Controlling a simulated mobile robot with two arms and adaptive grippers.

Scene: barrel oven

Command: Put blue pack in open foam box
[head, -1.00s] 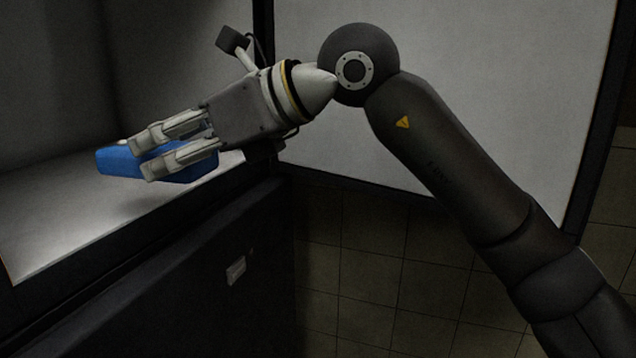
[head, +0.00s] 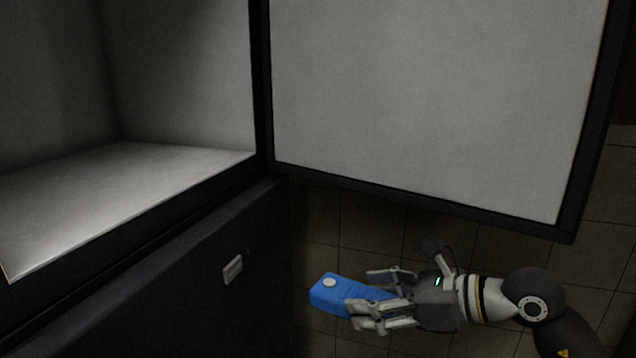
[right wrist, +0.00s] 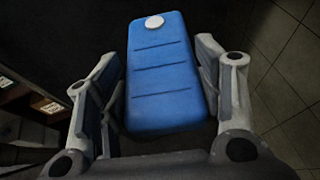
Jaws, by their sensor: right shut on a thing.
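The blue pack (head: 330,292) is a blue block with a round white cap near one end. My right gripper (head: 362,294) is shut on it and holds it in the air, in front of the dark cabinet and below the open door. In the right wrist view the blue pack (right wrist: 163,75) lies between the two fingers (right wrist: 165,90), its white cap at the far end and several dark grooves across its face. My left gripper is not in view. No foam box shows in these frames.
The oven chamber (head: 130,180) at left is open, and its pale floor is bare. Its large door (head: 420,100) stands open at right with a dark frame. A dark cabinet front (head: 170,290) with a small pale plate (head: 233,269) is below. Tiled floor (head: 330,225) shows beneath.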

